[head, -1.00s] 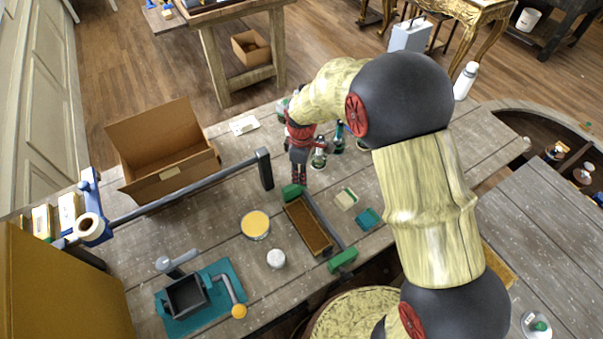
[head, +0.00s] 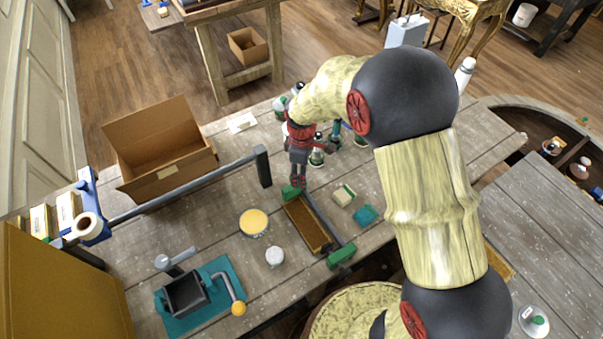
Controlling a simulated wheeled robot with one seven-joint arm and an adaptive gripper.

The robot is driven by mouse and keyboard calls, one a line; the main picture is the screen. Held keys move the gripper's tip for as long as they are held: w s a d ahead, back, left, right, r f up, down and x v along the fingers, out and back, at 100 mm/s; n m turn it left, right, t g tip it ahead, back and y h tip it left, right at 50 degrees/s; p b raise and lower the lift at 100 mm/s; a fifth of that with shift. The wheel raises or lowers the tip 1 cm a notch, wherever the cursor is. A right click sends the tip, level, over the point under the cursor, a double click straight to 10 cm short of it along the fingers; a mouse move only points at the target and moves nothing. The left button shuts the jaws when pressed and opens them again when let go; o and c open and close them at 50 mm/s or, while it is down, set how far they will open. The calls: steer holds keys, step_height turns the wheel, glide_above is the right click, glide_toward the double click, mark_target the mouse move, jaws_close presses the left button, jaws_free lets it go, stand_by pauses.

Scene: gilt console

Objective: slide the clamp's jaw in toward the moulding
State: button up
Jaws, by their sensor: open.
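The clamp is a dark bar (head: 322,221) with a green jaw at each end, lying on the workbench. The far green jaw (head: 289,192) is by the upper end of the brown moulding (head: 306,222). The near green jaw (head: 341,256) is by its lower end, at the bench's front edge. The moulding lies along the left side of the bar.
Bottles (head: 317,152) stand just behind my gripper. A sponge block (head: 343,194) and a teal piece (head: 367,215) lie right of the clamp. A yellow-topped tin (head: 254,222) and a white jar (head: 275,256) stand left. A grey post and rail (head: 262,166) rise nearby at left.

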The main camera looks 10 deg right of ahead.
step_height(320, 180, up, 12)
stand_by(0.6)
stand_by(0.5)
steer(key=s+d+r+m+t+b, duration=0.2)
steer(key=s+d+m+b, duration=0.1)
steer(key=s, duration=0.5)
steer(key=s+d+r+m+t+b, duration=0.1)
steer(key=s+d+r+m+b, duration=0.1)
steer(key=s+d+m+b, duration=0.2)
steer(key=s+d+r+m+t+b, duration=0.2)
steer(key=s+m, duration=0.4)
steer(key=s, duration=0.6)
steer(key=shift+d+m+t+b, duration=0.3)
steer(key=shift+d+b, duration=0.35)
steer(key=shift+b, duration=0.45)
